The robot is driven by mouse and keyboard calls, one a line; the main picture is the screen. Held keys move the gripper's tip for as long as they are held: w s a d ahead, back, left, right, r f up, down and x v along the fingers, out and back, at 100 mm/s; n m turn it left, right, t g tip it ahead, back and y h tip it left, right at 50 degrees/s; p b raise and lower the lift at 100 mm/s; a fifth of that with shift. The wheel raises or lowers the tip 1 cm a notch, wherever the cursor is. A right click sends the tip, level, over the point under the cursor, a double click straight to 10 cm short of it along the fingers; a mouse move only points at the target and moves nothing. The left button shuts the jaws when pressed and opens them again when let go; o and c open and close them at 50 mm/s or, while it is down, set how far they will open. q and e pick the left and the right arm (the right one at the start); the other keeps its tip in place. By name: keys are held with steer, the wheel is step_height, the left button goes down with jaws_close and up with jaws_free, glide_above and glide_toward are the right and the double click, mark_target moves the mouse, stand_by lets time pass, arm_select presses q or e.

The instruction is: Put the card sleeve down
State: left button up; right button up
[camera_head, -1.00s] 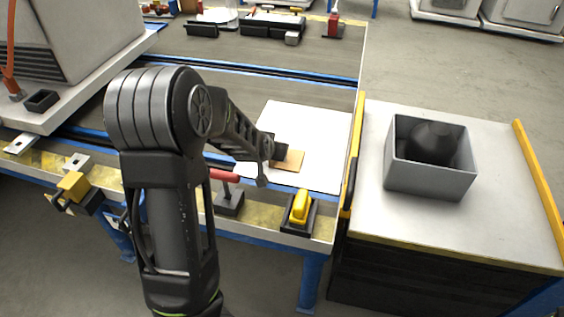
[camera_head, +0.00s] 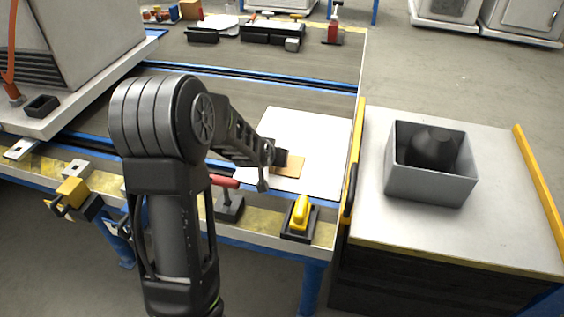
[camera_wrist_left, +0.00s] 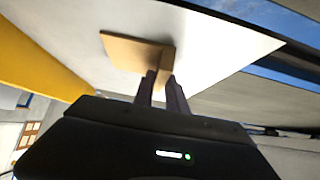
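The card sleeve (camera_head: 291,167) is a flat tan-brown piece at my left gripper (camera_head: 279,158), over the white sheet on the bench. In the left wrist view the sleeve (camera_wrist_left: 135,50) meets the fingertips (camera_wrist_left: 160,75) at its near corner. The two fingers are close together and look shut on its edge. I cannot tell whether the sleeve touches the white sheet (camera_head: 322,135) or hangs just above it. My left forearm hides part of the bench. My right gripper is in neither view.
A grey open box (camera_head: 430,190) with a dark rounded object (camera_head: 433,148) stands on the right-hand table. A yellow-handled tool (camera_head: 300,212) and a red-handled clamp (camera_head: 229,202) sit at the bench's front edge. The sheet is otherwise clear.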

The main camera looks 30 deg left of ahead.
arm_select(q)
jaws_close()
step_height(320, 180, up, 10)
steer(key=p, duration=0.6)
steer(key=shift+p, duration=0.4)
stand_by(0.5)
